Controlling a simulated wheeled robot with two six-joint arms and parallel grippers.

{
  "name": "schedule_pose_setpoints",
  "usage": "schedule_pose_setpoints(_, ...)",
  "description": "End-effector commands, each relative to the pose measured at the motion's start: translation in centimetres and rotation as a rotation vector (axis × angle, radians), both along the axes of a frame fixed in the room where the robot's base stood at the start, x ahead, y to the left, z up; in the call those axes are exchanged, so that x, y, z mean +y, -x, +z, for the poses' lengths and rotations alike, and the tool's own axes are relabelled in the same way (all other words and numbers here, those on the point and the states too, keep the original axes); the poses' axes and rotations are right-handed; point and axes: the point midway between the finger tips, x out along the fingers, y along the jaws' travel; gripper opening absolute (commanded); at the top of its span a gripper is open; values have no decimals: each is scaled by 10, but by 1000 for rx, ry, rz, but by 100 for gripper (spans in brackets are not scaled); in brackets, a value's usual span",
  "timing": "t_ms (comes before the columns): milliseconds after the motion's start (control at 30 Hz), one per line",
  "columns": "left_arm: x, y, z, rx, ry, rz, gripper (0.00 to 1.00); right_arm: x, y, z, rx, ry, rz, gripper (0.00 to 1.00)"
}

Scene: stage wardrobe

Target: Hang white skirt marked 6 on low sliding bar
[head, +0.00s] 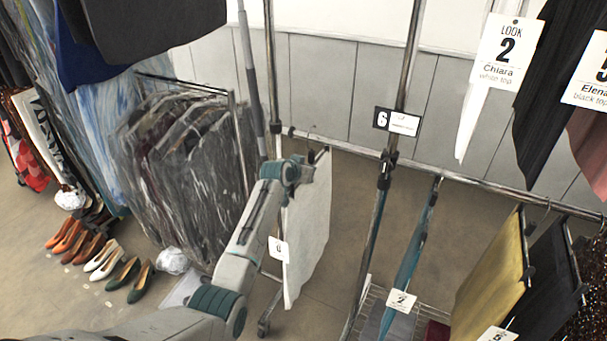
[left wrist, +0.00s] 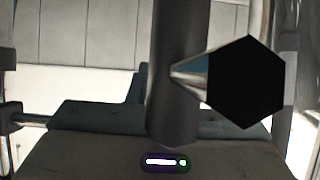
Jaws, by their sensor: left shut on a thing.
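The white skirt (head: 310,225) hangs upright from a hanger in the middle of the head view, with a small white tag (head: 279,249) at its left edge; its mark is too small to read surely. My left gripper (head: 308,170) is shut at the skirt's top, by the hanger. The hanger's hook shows just above, at the low sliding bar (head: 350,147); I cannot tell whether the bar bears it. A card marked 6 (head: 382,119) is on the upright to the right. My right gripper is out of view.
Right along the bar hang a teal garment (head: 410,250), a yellow skirt (head: 492,275) and dark garments. A rack of plastic-covered clothes (head: 185,165) stands left, with several shoes (head: 100,262) on the floor. Dark, unclear parts fill much of the left wrist view.

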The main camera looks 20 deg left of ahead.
Motion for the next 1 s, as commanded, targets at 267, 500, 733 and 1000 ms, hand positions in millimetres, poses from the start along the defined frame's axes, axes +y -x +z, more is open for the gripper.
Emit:
schedule_pose_setpoints(267,-3,-14,0,-4,1,0,0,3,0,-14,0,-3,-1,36)
schedule_pose_setpoints(500,-4,-18,2,-3,1,0,0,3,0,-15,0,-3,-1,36)
schedule_pose_setpoints(733,-4,-20,2,-3,1,0,0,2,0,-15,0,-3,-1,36)
schedule_pose_setpoints(1000,-4,-20,0,-3,1,0,0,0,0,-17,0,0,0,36)
